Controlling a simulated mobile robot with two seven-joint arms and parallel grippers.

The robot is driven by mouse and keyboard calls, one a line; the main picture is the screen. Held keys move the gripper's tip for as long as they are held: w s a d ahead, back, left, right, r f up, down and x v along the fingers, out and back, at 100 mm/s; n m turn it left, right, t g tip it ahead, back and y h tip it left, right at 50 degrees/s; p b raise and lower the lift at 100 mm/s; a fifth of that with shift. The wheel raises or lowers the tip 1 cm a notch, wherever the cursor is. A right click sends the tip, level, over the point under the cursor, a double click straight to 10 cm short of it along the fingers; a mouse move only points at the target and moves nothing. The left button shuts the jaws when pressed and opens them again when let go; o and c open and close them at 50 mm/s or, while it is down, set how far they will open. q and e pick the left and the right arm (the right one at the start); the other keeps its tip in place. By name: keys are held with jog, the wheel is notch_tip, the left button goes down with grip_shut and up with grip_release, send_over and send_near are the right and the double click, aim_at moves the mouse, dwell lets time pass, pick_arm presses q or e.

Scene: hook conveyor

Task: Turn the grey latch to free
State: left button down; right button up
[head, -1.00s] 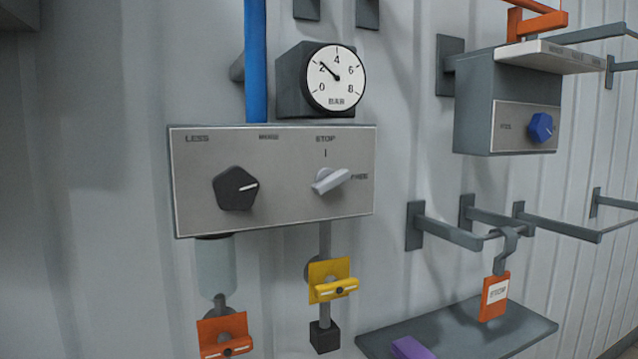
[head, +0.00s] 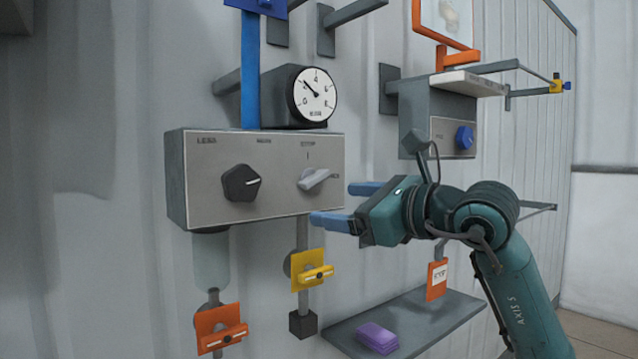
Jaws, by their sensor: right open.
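The grey latch (head: 314,180) is a light grey lever on the right part of a metal control panel (head: 215,205). It sits below the STOP mark, and its handle tilts up to the right towards a partly readable word at the panel's right edge. My right gripper (head: 340,204) is open, with two blue fingers pointing left. It is just right of and slightly below the latch, and nothing shows between the fingers. In the picture they do not touch the latch. My left gripper is not in view.
A black knob (head: 241,183) is left of the latch. A pressure gauge (head: 314,94) sits above the panel. Yellow (head: 310,271) and orange (head: 220,328) valve handles hang below. A shelf (head: 405,320) with a purple block (head: 378,338) is at lower right.

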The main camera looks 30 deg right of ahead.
aim_at(318, 177)
jog(key=d+r+m+t+h, duration=0.1)
jog(key=d+r+h, duration=0.2)
jog(key=d, duration=0.1)
jog(key=w+p, duration=0.1)
jog(key=w, duration=0.2)
jog(key=w+p, duration=0.2)
jog(key=w, duration=0.1)
jog(key=w+a+p, duration=0.1)
jog(key=w, duration=0.3)
jog(key=shift+a+r+p, duration=0.1)
jog(key=shift+p, duration=0.2)
jog(key=shift+w, duration=0.4)
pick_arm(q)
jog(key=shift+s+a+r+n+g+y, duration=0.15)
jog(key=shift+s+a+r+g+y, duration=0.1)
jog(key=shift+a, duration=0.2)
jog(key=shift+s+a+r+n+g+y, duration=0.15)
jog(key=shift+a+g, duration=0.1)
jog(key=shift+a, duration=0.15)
pick_arm(e)
jog(key=shift+w+a, duration=0.1)
jog(key=shift+w, duration=0.3)
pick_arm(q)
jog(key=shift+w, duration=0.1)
